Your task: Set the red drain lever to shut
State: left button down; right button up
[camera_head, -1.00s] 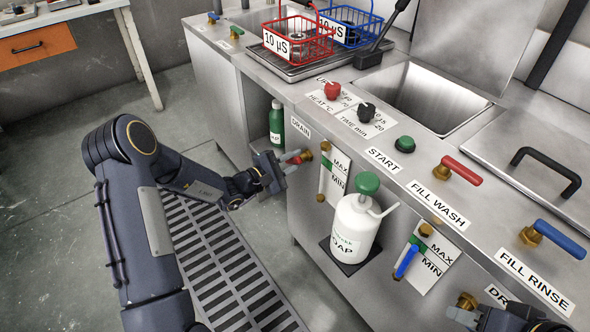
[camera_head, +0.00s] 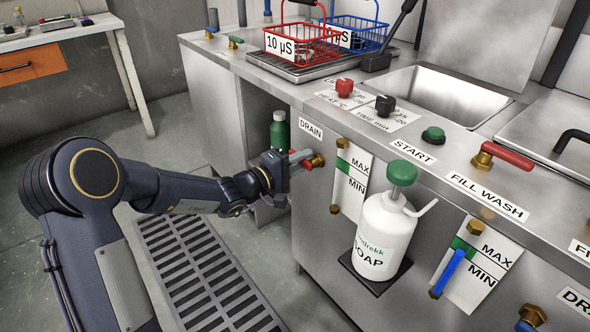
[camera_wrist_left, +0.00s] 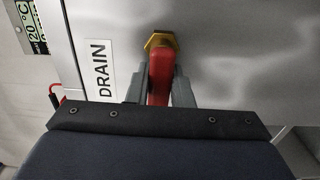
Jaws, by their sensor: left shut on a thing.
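The red drain lever (camera_wrist_left: 159,76) sits between the two grey fingers of my left gripper (camera_wrist_left: 160,88) in the left wrist view. Its brass fitting (camera_wrist_left: 161,42) shows just beyond them, beside the DRAIN label (camera_wrist_left: 97,70). In the head view, my left gripper (camera_head: 289,163) is at the brass drain valve (camera_head: 318,160) on the front panel, below the other DRAIN label view (camera_head: 311,129). The gripper is shut on the lever and covers most of it there. My right gripper is out of view.
A white soap bottle (camera_head: 383,235) stands on a small dark shelf right of the valve. A green bottle (camera_head: 279,131) stands behind my gripper. A level gauge (camera_head: 351,184) is beside the valve. A floor grate (camera_head: 200,275) lies below.

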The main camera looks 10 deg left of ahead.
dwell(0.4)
pick_arm(q)
jog(key=c, duration=1.3)
grip_release()
jog(key=p+v, duration=0.1)
jog(key=v, duration=0.6)
jog(key=shift+s+a, duration=0.25)
jog(key=shift+s, duration=0.1)
